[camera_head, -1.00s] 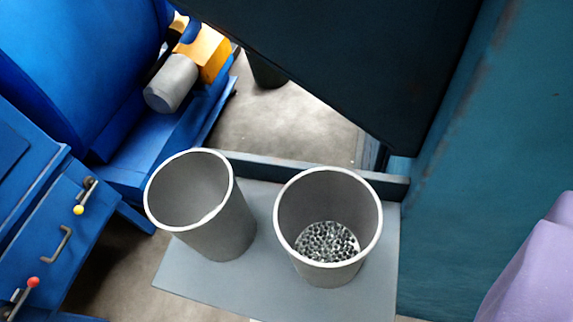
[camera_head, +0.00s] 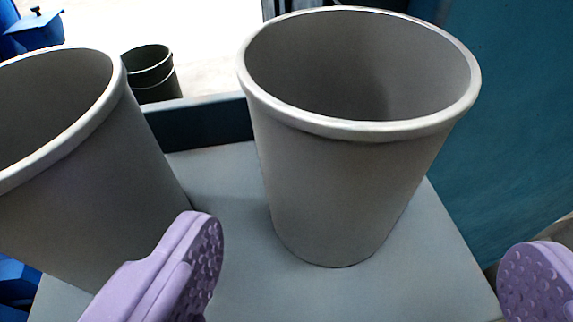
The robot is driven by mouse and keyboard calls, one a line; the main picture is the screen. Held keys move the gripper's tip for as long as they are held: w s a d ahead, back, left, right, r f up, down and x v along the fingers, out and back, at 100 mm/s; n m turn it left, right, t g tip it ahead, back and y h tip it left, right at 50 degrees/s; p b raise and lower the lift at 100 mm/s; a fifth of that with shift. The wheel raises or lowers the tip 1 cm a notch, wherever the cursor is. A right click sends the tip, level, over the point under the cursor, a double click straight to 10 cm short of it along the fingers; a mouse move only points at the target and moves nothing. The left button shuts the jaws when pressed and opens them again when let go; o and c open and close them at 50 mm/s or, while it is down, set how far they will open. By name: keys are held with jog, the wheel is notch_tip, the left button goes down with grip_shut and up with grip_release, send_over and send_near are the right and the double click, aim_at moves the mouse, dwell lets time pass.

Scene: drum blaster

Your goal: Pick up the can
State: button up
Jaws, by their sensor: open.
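A grey can (camera_head: 340,185) with a pale rim stands upright on a grey shelf (camera_head: 262,290), right of centre. A second grey can (camera_head: 75,185) stands to its left, cut off by the left edge. My gripper (camera_head: 368,262) shows as two purple fingers with bumpy pads, one at lower left and one at lower right. It is open and empty. The right can lies ahead of the gap between the fingers, and I see no contact. The left finger hides part of the left can's lower side. The bottoms inside both cans are out of sight.
A raised dark edge (camera_head: 212,122) runs along the back of the shelf. A teal wall (camera_head: 515,120) stands close on the right. A dark green bin (camera_head: 152,75) stands on the floor beyond. Blue equipment (camera_head: 30,32) shows at top left.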

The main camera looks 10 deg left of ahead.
aim_at(351, 108)
jog(key=x, duration=0.2)
jog(key=b+x, duration=0.1)
jog(key=x, duration=0.2)
jog(key=b+x, duration=0.1)
jog(key=x, duration=0.1)
jog(key=shift+w+a, duration=0.2)
jog(key=shift+a, duration=0.2)
jog(key=shift+r, duration=0.1)
jog(key=c, duration=1.1)
